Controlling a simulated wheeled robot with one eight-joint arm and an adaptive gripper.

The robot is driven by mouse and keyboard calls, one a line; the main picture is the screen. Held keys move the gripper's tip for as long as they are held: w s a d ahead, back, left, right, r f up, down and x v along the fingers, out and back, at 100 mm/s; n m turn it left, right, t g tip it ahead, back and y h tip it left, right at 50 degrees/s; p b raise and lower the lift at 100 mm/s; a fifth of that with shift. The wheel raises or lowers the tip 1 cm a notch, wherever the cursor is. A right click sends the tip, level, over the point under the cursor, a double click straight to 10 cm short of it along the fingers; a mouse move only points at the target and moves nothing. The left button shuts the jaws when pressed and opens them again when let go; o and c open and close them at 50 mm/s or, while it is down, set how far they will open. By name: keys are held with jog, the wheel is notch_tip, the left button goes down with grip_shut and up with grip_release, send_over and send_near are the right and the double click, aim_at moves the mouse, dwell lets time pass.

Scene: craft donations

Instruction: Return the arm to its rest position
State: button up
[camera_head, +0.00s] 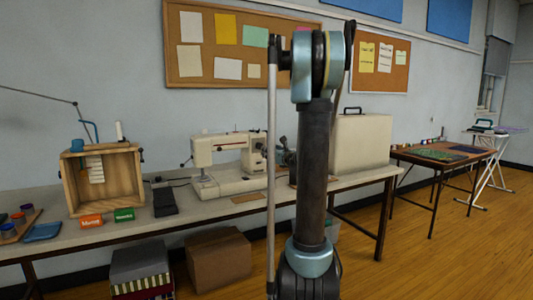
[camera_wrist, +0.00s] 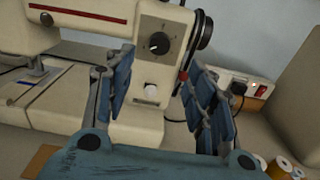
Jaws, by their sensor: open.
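My arm (camera_head: 316,160) stands upright in the middle of the head view, with a teal joint at the top. My gripper (camera_wrist: 160,88) shows in the wrist view with its two blue-grey fingers spread apart and nothing between them. It faces the dial side of a cream sewing machine (camera_wrist: 148,62). I cannot tell whether the fingers touch the machine. In the head view the sewing machine (camera_head: 222,160) stands on the long table just left of my arm. My gripper is mostly hidden behind the arm there.
The table (camera_head: 100,237) also holds a wooden box (camera_head: 128,178), small red and green boxes and a beige case (camera_head: 360,142) right of my arm. Thread spools (camera_wrist: 279,167) and a wall socket (camera_wrist: 250,88) are near my gripper.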

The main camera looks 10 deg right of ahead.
jog(key=shift+s+d, duration=0.2)
jog(key=shift+s, duration=0.5)
jog(key=s+a+f+n+g, duration=0.3)
jog(key=s+a+n, duration=0.1)
jog(key=s+n, duration=0.25)
jog(key=s+a+f+n+g+y, duration=0.1)
jog(key=s+a+f+n+g, duration=0.25)
jog(key=s+n, duration=0.35)
jog(key=s+a+f+n+g, duration=0.2)
jog(key=s+a+f+n, duration=0.1)
jog(key=s+a+n, duration=0.4)
jog(key=s+d+f+n+g+h, duration=0.2)
jog(key=s+d+f+n, duration=0.1)
jog(key=s, duration=0.5)
jog(key=s+d+f+n+g+h, duration=0.2)
jog(key=s+d+f+n, duration=0.2)
jog(key=s, duration=0.4)
jog(key=s+d+f+n+g+h, duration=0.2)
jog(key=s+d+f+n, duration=0.2)
jog(key=s, duration=0.5)
jog(key=shift+f+n+h, duration=0.3)
jog(key=shift+f+n, duration=0.35)
jog(key=shift+w+g, duration=0.1)
jog(key=shift+g, duration=0.15)
